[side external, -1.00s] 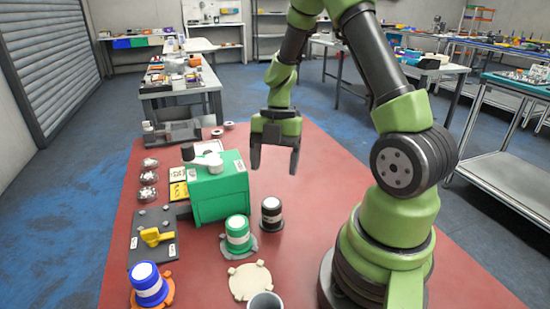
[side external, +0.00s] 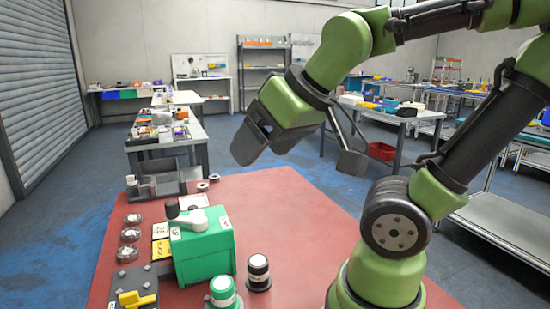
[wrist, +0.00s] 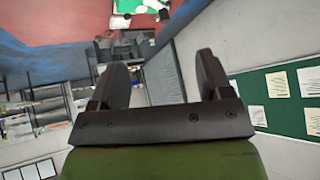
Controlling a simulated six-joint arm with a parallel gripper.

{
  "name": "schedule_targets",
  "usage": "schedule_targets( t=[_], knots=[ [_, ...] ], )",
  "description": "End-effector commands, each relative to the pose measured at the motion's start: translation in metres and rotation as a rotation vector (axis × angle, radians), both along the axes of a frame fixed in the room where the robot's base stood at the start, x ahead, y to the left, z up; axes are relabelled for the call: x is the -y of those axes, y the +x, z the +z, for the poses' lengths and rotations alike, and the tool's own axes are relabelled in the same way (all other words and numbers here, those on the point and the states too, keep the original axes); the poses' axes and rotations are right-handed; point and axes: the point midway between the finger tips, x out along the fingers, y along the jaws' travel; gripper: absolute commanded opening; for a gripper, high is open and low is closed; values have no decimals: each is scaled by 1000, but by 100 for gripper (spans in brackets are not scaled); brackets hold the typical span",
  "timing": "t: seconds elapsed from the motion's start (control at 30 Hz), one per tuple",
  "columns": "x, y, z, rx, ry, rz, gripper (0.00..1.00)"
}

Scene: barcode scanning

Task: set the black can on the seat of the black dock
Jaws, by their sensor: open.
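The black can (side external: 258,267) stands upright with a pale band and a pale top, right of the green box in the side external view. A dark dock (side external: 262,288) shows as a rim around its foot, and the can appears to sit on it. Exact seating is too small to tell. My gripper (side external: 298,155) is open and empty, raised high above the table, well away from the can and tilted. In the wrist view my gripper (wrist: 162,65) has its two fingers apart with nothing between them. The can does not show there.
A green can (side external: 222,290) stands left of the black can, partly cut off by the frame. A green box (side external: 202,245) with a grey-white handle stands behind them. A yellow-handled part (side external: 137,298) on a dark plate lies at left. The red table's (side external: 290,220) middle and back are clear.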

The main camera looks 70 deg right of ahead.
Motion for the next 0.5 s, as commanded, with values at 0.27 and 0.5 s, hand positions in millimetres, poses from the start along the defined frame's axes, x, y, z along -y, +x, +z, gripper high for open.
schedule_targets(
  t=[0.27, 0.5],
  knots=[
    [-42, -31, -5, -51, 271, 22, 76],
    [-41, -31, -4, -52, 272, 21, 76]
  ],
)
